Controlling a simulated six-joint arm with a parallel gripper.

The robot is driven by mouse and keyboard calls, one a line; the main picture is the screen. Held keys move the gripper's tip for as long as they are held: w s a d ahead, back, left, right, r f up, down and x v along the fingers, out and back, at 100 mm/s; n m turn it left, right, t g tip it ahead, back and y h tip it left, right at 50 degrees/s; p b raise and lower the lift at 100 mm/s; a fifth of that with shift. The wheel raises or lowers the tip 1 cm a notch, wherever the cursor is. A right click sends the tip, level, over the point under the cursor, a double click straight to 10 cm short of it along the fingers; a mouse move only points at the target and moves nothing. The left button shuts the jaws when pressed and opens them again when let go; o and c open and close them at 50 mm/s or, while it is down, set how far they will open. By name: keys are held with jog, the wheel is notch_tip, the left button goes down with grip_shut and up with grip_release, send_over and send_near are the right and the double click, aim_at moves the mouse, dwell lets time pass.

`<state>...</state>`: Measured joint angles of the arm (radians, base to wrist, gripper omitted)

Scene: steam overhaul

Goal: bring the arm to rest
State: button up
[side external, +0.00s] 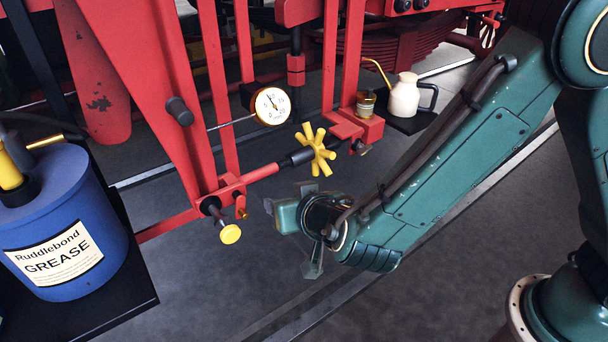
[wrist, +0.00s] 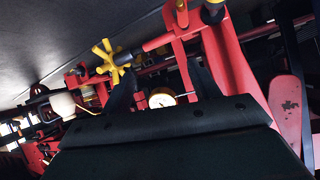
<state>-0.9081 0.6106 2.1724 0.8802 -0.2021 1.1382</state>
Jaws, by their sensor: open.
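My gripper (side external: 292,236) hangs at the end of my teal arm in the side external view, over the open floor. It is apart from the red frame and just below and left of the yellow star-shaped handwheel (side external: 317,149). In the wrist view, the two dark fingers of my gripper (wrist: 163,80) stand apart with nothing held between them. The handwheel also shows there (wrist: 112,58), beyond the left finger. A round white gauge (side external: 271,106) is on the red frame; in the wrist view it appears between the fingers (wrist: 161,99).
Red frame bars (side external: 186,120) with a yellow knob (side external: 230,233) stand left of my gripper. A blue grease drum (side external: 75,220) sits on a dark stand at left. A cream oil can (side external: 404,97) stands on a dark shelf behind. The grey floor (side external: 220,290) below is clear.

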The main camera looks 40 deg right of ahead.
jog(key=s+d+r+m+g, duration=0.1)
jog(key=s+d+r+g, duration=0.15)
jog(key=d+r, duration=0.5)
jog(key=s+d+r+g, duration=0.2)
jog(key=s+d+r, duration=0.2)
jog(key=d, duration=0.6)
jog(key=s+d+r+n+y, duration=0.1)
jog(key=s+d+r+n, duration=0.1)
jog(key=s, duration=0.7)
jog(key=s+d+r+n+g+y, duration=0.1)
jog(key=s+d+r+n, duration=0.1)
jog(key=s, duration=0.7)
jog(key=shift+s+d+r+n, duration=0.3)
jog(key=shift+s+d+r, duration=0.15)
jog(key=shift+d, duration=0.25)
jog(key=shift+w+g, duration=0.1)
jog(key=shift+g, duration=0.15)
